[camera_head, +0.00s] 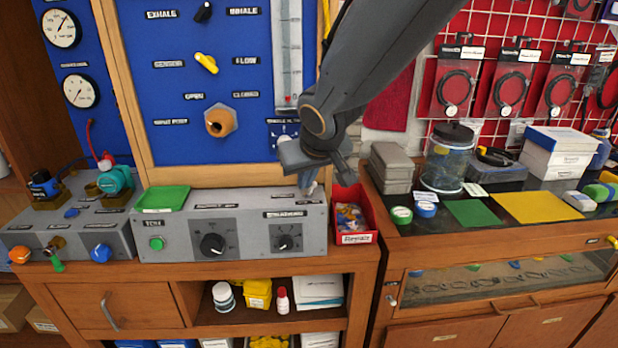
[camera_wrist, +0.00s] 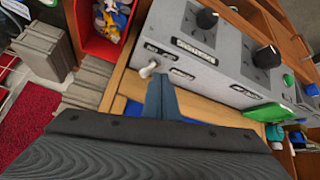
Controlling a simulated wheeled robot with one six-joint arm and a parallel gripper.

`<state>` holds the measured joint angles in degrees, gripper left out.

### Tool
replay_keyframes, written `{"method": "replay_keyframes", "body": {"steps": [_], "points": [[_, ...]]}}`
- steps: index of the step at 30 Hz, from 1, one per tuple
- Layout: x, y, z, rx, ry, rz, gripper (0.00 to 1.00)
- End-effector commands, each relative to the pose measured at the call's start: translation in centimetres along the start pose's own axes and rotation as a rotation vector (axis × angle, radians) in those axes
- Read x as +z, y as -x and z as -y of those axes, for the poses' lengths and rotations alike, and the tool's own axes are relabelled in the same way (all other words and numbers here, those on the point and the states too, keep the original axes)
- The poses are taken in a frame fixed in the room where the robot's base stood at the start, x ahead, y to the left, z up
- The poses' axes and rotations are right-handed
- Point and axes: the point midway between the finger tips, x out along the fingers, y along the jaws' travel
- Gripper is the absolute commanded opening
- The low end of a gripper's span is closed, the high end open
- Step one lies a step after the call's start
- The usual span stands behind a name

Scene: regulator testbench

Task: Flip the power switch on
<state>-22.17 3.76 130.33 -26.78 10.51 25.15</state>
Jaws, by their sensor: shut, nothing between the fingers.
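The grey test box (camera_head: 230,245) stands on the wooden bench, with black dials, a green button and a green pad on top. In the wrist view a small pale toggle switch (camera_wrist: 148,70) sticks up from the box's top near its end, beside small labels. My gripper (camera_head: 306,180) is shut and empty above the right end of the box. In the wrist view the closed fingertips (camera_wrist: 160,90) are just beside the toggle, with a small gap apparent. In the head view the toggle is largely hidden by my gripper, and whether they touch cannot be told.
A red bin (camera_head: 352,215) of small parts stands right of the box. A blue panel (camera_head: 210,80) in a wooden frame rises behind. Grey blocks (camera_head: 390,167) and a glass jar (camera_head: 447,160) stand on the right counter. A second grey unit (camera_head: 75,225) with valves is at left.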

Motion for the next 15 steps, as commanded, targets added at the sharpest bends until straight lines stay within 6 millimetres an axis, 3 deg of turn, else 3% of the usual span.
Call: {"method": "replay_keyframes", "body": {"steps": [15], "points": [[-1.0, 1.3, -0.3, 0.002, -0.003, 0.0, 0.0]]}}
